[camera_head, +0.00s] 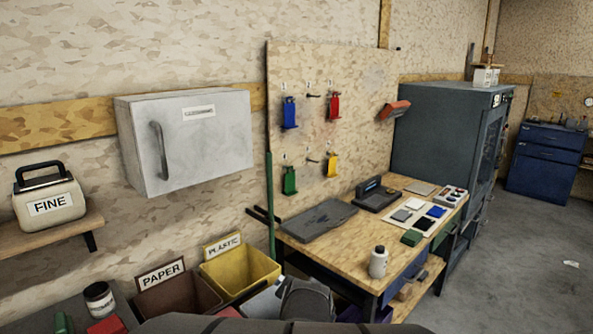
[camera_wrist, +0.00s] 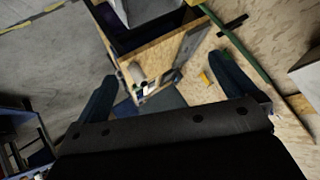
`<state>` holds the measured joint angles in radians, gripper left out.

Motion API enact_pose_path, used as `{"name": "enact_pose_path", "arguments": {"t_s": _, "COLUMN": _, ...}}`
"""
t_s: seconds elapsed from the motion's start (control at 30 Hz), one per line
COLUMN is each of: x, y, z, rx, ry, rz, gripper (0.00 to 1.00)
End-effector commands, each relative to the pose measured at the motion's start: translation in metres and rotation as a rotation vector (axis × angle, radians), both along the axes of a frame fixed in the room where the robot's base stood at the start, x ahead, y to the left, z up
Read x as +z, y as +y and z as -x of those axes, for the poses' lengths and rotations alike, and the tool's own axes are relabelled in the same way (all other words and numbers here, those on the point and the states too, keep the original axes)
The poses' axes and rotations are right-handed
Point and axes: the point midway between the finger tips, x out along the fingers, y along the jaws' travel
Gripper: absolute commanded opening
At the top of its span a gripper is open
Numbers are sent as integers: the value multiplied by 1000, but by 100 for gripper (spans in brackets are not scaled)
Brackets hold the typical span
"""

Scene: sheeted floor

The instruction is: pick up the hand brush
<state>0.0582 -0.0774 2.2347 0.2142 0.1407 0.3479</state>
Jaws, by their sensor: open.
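I cannot pick out the hand brush with certainty in either view. A tan and grey item (camera_head: 412,289) lies on the lower shelf of the workbench (camera_head: 310,246), too small to identify. A red-orange block (camera_head: 394,110) sits at the right edge of the pegboard; I cannot tell if it is a brush. My gripper (camera_wrist: 164,68) shows in the wrist view with its two dark blue fingers wide apart and nothing between them. It is in the air, and the workbench (camera_wrist: 160,92) shows beyond it, tilted in the picture.
A white bottle (camera_head: 378,262) stands at the bench's front edge, and a grey flat case (camera_head: 318,220) lies at its left. Paper (camera_head: 172,290) and plastic (camera_head: 243,270) bins stand left of the bench. A white wall cabinet (camera_head: 190,140) juts out above. Floor at right (camera_head: 520,260) is mostly clear.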

Motion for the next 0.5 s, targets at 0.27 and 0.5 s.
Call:
{"name": "enact_pose_path", "arguments": {"t_s": 0.27, "x": 0, "y": 0, "z": 0, "rx": 1, "ry": 0, "rz": 1, "gripper": 65}}
{"name": "enact_pose_path", "arguments": {"t_s": 0.5, "x": 0, "y": 3, "z": -2, "rx": 10, "ry": 3, "rz": 1, "gripper": 65}}
